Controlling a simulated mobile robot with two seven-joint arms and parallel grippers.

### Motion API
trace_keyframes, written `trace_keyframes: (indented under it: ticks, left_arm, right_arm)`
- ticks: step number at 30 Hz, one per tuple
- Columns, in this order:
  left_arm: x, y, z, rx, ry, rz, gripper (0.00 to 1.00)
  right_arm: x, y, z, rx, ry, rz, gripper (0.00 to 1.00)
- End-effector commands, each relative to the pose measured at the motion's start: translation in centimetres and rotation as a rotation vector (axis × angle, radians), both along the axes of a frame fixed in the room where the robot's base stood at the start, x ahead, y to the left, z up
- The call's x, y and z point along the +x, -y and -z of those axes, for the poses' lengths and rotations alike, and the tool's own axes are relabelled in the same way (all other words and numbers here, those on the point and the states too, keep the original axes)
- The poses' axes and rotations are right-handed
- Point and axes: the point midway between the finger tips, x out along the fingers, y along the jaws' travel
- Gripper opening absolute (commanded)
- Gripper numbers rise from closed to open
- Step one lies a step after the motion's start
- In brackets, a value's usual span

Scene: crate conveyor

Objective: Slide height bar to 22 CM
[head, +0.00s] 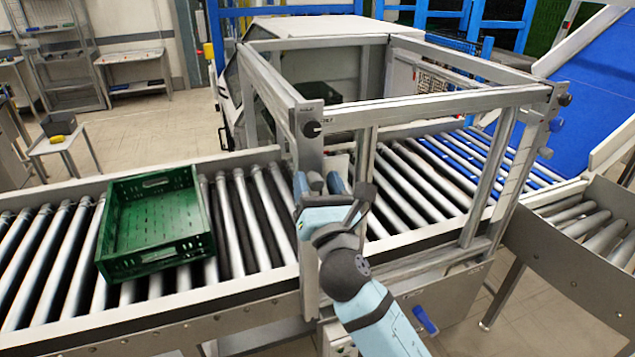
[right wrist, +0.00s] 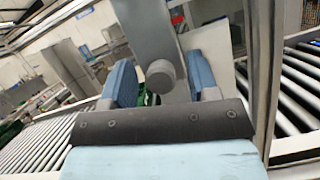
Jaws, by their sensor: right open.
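The height bar (head: 430,106) is a grey metal crossbar spanning the front of the frame over the conveyor. A black knob (head: 312,129) sits at its left end and another black knob (head: 565,99) at its right end. Small marks show on the right post, too small to read. My right gripper (head: 324,183) is open at the left post, below the left black knob. In the right wrist view, a round grey knob (right wrist: 160,76) shows between its two blue fingers, with space on both sides. My left gripper is not in view.
A green crate (head: 153,258) sits on the rollers left of the frame. The rollers run under the frame to a blue belt (head: 590,62) at the right. A grey machine housing (head: 315,28) stands behind. The frame posts stand close to my right arm.

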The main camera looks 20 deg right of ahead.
Motion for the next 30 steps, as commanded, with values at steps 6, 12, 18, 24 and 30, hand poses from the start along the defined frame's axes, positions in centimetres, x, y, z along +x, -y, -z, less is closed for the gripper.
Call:
trace_keyframes:
  ticks: [6, 12, 18, 24, 30]
  left_arm:
    - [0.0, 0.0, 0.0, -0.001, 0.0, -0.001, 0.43]
    - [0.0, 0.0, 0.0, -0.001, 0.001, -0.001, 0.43]
    - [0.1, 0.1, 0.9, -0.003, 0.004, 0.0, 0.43]
    - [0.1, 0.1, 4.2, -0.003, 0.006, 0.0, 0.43]
    - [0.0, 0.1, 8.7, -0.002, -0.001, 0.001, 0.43]
  right_arm:
    - [0.0, 0.0, 0.0, 0.0, 0.0, 0.0, 0.25]
    - [0.0, 0.0, 0.0, 0.0, 0.0, 0.0, 0.0]
    - [0.0, 0.0, 1.5, 0.001, -0.001, -0.001, 0.0]
    - [-0.1, 0.0, 6.2, 0.0, -0.002, -0.001, 0.0]
    - [0.0, 0.0, 11.7, -0.001, -0.003, 0.0, 0.0]
